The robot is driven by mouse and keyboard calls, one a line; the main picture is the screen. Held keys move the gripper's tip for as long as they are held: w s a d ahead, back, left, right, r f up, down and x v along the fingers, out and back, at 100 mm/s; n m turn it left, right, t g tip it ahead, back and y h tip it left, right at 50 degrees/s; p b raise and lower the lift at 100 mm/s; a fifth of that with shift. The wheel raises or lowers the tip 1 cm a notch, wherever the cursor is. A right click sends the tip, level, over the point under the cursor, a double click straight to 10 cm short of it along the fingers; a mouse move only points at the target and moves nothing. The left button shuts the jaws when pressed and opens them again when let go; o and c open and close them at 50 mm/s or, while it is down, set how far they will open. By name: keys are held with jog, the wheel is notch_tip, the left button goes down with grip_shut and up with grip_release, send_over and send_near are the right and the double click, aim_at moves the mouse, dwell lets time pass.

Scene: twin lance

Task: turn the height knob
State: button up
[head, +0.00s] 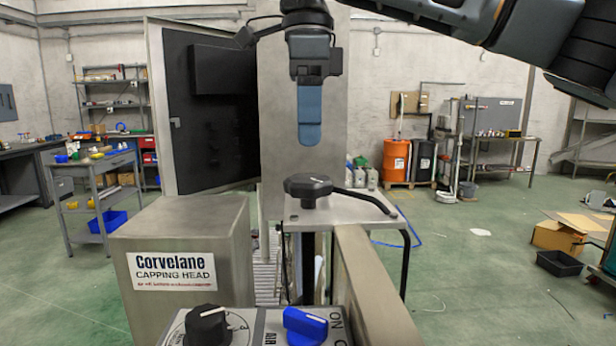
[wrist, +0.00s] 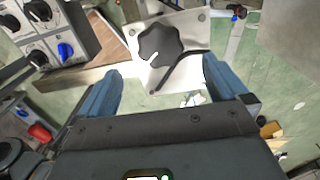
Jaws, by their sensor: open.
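A black lobed knob (head: 308,187) sits on a pale metal plate (head: 345,212) in the middle of the head view; no label on it can be read. The wrist view shows the knob (wrist: 160,45) from above, with a white mark on its near edge. My gripper (head: 311,138) points down above the knob, with a clear gap between fingertips and knob. In the wrist view its two blue fingers are spread wide and empty (wrist: 160,80), and the knob shows beyond them, between their lines. Nothing hides the knob's top.
A box marked "Corvelane capping head" (head: 180,265) stands left of the plate. A control panel in front carries a black dial (head: 208,325) and a blue switch (head: 305,325). A black bent rod or cable (head: 365,200) runs from beside the knob across the plate. A metal beam (head: 370,290) runs toward me.

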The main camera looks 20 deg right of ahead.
aim_at(308, 178)
jog(key=m, duration=0.2)
jog(key=shift+m, duration=0.3)
jog(key=shift+f, duration=0.25)
notch_tip(308, 178, down, 7)
jog(key=shift+f, duration=0.2)
jog(key=shift+c, duration=0.2)
jog(key=c, duration=1)
jog(key=shift+n+p, duration=0.35)
jog(key=shift+n, duration=3.05)
